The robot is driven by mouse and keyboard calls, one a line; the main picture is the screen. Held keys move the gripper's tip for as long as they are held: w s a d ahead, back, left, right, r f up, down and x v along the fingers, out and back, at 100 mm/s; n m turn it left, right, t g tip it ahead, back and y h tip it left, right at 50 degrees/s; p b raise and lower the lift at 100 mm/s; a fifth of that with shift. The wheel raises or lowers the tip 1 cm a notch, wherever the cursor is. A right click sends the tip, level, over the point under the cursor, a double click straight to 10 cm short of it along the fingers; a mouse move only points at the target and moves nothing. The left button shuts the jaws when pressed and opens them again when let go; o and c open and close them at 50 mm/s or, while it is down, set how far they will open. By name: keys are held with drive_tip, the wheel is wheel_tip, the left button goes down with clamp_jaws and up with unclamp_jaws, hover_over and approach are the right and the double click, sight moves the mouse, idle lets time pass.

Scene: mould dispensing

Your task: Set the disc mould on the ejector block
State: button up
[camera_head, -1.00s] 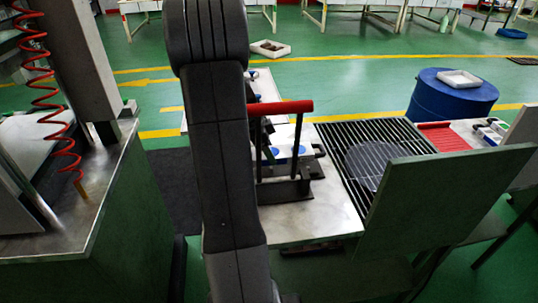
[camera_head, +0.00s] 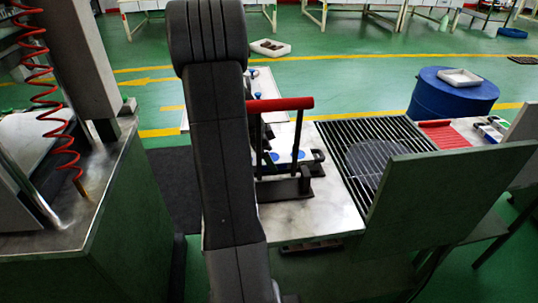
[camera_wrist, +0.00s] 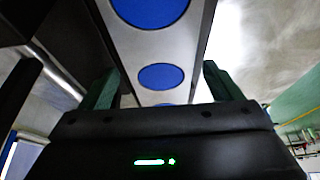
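The disc mould (camera_head: 285,159), a pale plate with blue discs and a dark handle at its right end, lies on the metal bench in the head view, partly hidden behind my arm. In the wrist view the mould (camera_wrist: 184,55) runs between and beyond the two green fingers of my gripper (camera_wrist: 161,85). The fingers are wide apart, with narrow gaps to the plate's edges, so it looks open. My gripper is hidden behind my arm in the head view. I cannot clearly tell the ejector block from the dark fixture (camera_head: 285,189) below the mould.
A red-handled black frame (camera_head: 280,104) stands over the bench beside my arm. To the right are a slatted grate (camera_head: 350,135), a green upright panel (camera_head: 450,190) and a blue drum (camera_head: 452,98). A machine with a red coiled hose (camera_head: 68,150) is at the left.

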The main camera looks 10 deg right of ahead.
drive_tip(key=shift+r, duration=0.1)
drive_tip(key=shift+r+p, duration=0.45)
drive_tip(key=shift+p, duration=0.25)
drive_tip(key=b+v, duration=0.1)
drive_tip(key=v, duration=1)
drive_tip(key=shift+a+r, duration=0.25)
drive_tip(key=shift+f, duration=0.1)
drive_tip(key=x, duration=1.2)
drive_tip(key=shift+d+f, duration=0.15)
drive_tip(key=shift+f, duration=0.05)
drive_tip(key=shift+f+b, duration=0.2)
drive_tip(key=shift+b, duration=0.1)
drive_tip(key=shift+r+p, duration=0.35)
drive_tip(key=shift+p, duration=0.05)
